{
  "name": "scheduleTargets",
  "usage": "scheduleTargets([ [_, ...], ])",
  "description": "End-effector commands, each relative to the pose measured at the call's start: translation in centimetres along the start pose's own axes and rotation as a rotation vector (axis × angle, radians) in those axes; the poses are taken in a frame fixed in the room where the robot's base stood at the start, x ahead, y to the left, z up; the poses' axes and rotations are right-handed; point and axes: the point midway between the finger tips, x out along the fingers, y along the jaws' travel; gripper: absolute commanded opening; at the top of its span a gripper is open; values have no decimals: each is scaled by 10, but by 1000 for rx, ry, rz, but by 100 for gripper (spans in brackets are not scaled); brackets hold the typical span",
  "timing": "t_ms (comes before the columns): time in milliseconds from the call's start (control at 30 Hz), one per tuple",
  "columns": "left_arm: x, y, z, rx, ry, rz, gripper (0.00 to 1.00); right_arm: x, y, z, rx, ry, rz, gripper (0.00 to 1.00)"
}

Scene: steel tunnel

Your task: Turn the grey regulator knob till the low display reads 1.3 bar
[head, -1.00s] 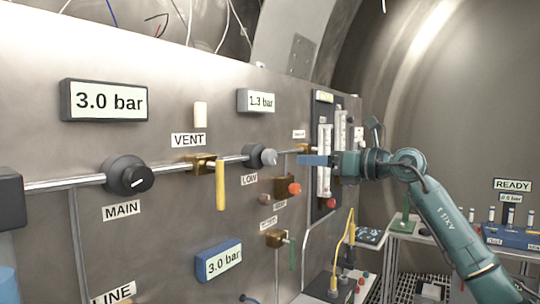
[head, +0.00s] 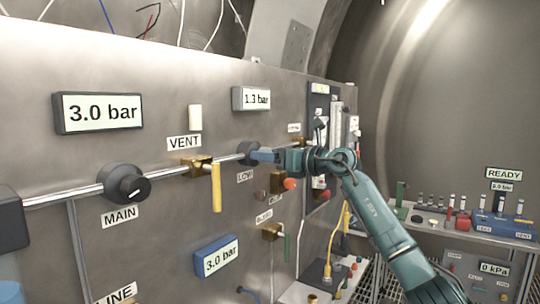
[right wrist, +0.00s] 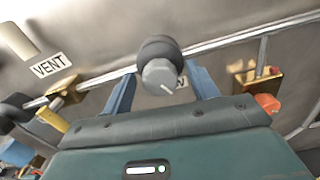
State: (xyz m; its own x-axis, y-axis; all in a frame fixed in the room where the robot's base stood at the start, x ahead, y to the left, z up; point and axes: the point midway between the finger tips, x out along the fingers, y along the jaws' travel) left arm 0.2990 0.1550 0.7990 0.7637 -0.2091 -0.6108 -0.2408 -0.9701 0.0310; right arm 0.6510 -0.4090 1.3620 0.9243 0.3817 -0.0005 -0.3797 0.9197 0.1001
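The grey regulator knob (right wrist: 158,76) sits on its dark round body (right wrist: 160,50) on the pipe, with a white pointer mark on its face. In the head view its dark body (head: 246,151) shows, and the blue fingers cover the grey part. The low display (head: 257,98) reads 1.3 bar. My right gripper (head: 262,156) is at the knob. In the right wrist view its two blue fingers (right wrist: 162,84) stand apart, one on each side of the knob, with visible gaps. My left gripper is not in view.
The yellow vent lever (head: 216,187) hangs left of the knob. The main knob (head: 125,184) is farther left. A brass valve with a red knob (head: 289,184) is close below my right gripper. A bench with a blue device (head: 505,226) stands at the right.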

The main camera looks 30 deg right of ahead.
Motion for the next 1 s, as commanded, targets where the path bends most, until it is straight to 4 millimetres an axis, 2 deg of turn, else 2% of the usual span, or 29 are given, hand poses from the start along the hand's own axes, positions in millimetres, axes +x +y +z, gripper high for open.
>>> scheduleTargets([
  [67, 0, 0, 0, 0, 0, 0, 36, 0, 0, 0, 0, 0, 0, 53],
  [533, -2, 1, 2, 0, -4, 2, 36, 0, 0, 0, 1, 0, 0, 15],
  [767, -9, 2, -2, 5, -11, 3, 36, 0, 0, 2, 80, 1, -1, 15],
  [1000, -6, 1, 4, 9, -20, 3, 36, 0, 0, 1, 92, -1, 0, 15],
])
